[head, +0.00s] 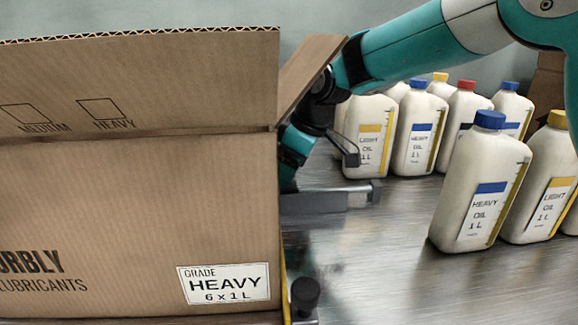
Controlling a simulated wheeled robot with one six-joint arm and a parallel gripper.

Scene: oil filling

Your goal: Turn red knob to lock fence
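No red knob shows in this view. A black knob (305,293) stands at the lower right corner of the carton. A grey metal bar (330,198) lies flat on the table beside the carton's right side; I cannot tell if it is part of the fence. My arm comes in from the upper right, and its wrist points down behind the carton's right edge.
A large open carton (120,215) marked HEAVY fills the left side, its flap (312,75) raised beside my wrist. Several white oil bottles with blue, yellow and red caps stand at right, the nearest a HEAVY bottle (478,190). The metal tabletop (380,280) is clear at the lower middle.

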